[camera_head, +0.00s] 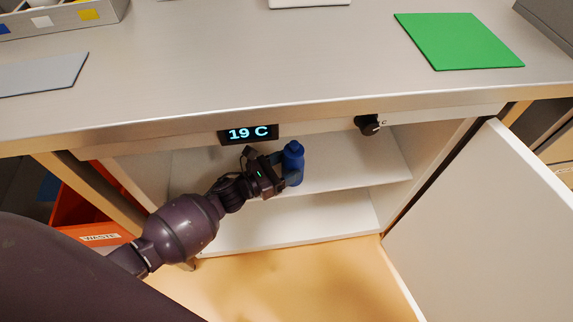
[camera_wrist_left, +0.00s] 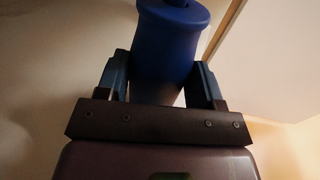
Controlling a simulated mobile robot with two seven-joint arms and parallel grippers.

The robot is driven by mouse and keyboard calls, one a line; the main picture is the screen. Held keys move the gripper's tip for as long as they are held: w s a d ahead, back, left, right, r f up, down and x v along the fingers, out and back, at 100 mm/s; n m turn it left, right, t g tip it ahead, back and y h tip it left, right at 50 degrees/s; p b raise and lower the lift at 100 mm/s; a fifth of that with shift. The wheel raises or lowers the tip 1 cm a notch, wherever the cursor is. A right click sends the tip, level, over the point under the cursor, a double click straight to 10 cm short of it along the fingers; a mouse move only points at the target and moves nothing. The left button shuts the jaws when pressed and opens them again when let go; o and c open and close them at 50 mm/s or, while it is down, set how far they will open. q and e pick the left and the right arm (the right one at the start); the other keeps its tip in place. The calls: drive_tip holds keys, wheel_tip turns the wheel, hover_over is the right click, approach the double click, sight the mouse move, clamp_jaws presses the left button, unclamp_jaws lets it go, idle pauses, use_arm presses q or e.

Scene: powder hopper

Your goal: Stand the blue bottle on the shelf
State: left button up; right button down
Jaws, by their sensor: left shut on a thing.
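The blue bottle (camera_head: 293,161) is upright inside the open cabinet, over the upper white shelf (camera_head: 350,178). In the head view I cannot tell whether its base touches the shelf. My left gripper (camera_head: 284,168) reaches in from the left and is shut on the bottle. In the left wrist view the bottle (camera_wrist_left: 170,45) stands between the two fingers of the left gripper (camera_wrist_left: 168,85), and its top runs out of the frame. My right gripper is not in view.
The cabinet door (camera_head: 490,230) stands open at the right. The counter edge (camera_head: 300,105), the 19 C display (camera_head: 249,133) and a black knob (camera_head: 368,125) are above the opening. An orange waste bin (camera_head: 85,215) stands at the left. The shelf right of the bottle is clear.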

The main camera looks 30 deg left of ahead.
use_arm(q)
drive_tip(key=o, duration=1.1)
drive_tip(key=shift+r, duration=0.25)
drive_tip(key=p+v, duration=0.1)
drive_tip(key=v, duration=1.1)
drive_tip(key=shift+f+p, duration=0.2)
drive_tip(key=shift+p, duration=0.15)
